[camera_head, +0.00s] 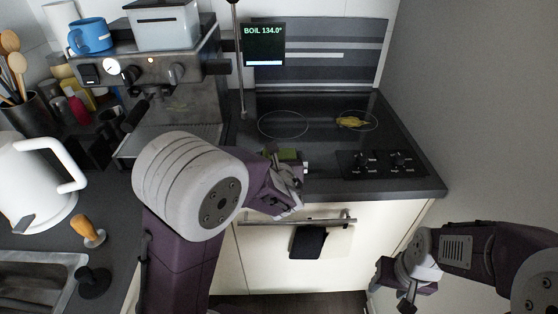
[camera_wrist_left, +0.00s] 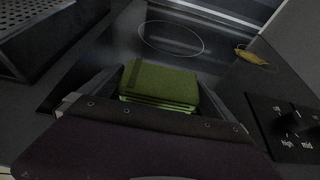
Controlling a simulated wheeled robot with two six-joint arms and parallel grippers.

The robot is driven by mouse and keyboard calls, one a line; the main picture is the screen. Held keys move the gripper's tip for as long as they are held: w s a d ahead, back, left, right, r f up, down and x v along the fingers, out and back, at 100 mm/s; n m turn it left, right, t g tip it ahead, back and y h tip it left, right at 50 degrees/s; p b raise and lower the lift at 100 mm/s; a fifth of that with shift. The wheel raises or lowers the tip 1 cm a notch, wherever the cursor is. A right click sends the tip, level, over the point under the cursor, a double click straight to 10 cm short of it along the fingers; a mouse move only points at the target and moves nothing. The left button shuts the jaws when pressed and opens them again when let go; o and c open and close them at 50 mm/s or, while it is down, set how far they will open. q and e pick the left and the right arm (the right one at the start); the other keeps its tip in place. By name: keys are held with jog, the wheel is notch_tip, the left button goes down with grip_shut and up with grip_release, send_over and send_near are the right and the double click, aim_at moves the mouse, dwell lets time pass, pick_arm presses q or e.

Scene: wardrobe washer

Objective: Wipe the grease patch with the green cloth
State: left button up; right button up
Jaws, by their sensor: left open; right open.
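The green cloth (camera_head: 288,155) lies folded at the front of the black cooktop, mostly hidden behind my left gripper (camera_head: 290,180) in the head view. In the left wrist view the cloth (camera_wrist_left: 160,84) is a folded stack between the fingers of my left gripper (camera_wrist_left: 160,95), which are spread at its sides. I cannot tell whether they touch it. The yellow grease patch (camera_head: 351,122) is on the right rear cooking ring; it also shows in the left wrist view (camera_wrist_left: 251,57). My right gripper (camera_head: 402,285) is open and empty, low at the right.
The cooktop (camera_head: 318,145) has knobs (camera_head: 385,160) at its front right. An espresso machine (camera_head: 170,85) stands left of it, with a white kettle (camera_head: 35,180) farther left. A rail with a dark towel (camera_head: 308,243) hangs below. The cooktop middle is clear.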

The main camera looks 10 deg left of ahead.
pick_arm(q)
jog(key=c, duration=1.2)
notch_tip(320, 180, up, 5)
jog(key=p, duration=0.4)
jog(key=shift+c, duration=0.2)
jog(key=o, duration=0.5)
jog(key=shift+c, duration=1.3)
jog(key=shift+f, duration=0.1)
